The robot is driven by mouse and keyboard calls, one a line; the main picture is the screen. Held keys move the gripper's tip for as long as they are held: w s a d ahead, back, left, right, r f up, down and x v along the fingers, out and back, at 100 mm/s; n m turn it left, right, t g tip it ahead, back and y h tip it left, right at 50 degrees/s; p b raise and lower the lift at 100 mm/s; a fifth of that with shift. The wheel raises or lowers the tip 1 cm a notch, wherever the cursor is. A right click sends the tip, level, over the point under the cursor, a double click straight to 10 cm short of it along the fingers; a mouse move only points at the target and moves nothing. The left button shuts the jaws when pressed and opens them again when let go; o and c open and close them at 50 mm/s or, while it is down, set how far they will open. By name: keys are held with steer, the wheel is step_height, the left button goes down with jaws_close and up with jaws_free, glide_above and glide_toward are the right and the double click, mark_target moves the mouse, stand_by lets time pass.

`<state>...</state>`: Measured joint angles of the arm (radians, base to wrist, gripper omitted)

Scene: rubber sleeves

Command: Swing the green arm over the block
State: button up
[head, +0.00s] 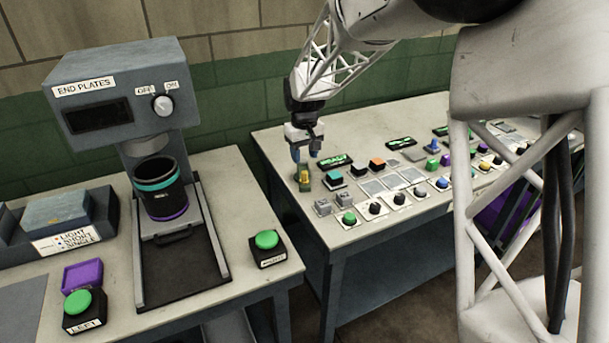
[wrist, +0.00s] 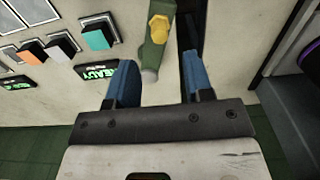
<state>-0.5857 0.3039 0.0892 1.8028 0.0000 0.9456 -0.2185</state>
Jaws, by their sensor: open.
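The green arm (head: 303,186) with a yellow knob (head: 304,176) is at the left end of the far bench. In the wrist view the green arm (wrist: 152,55) reaches down from the top edge, with the yellow knob (wrist: 159,28) on it and a pale rounded end. My gripper (head: 307,156) is above the green arm, fingers pointing down. In the wrist view my gripper (wrist: 158,62) is open, its two blue fingers either side of the green arm's line, with nothing held. A dark slot or bar lies beside the green arm. I cannot tell which piece is the block.
A teal-topped button (head: 333,177), an orange-topped one (head: 377,163) and a READY display (head: 335,161) are right of the green arm. Grey blocks (head: 322,207) stand near the bench's front edge. The END PLATES machine (head: 120,80) stands on the left bench, across a gap.

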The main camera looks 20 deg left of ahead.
mark_target(304, 172)
steer(key=shift+f, duration=0.1)
steer(key=shift+f, duration=3.8)
jaws_close()
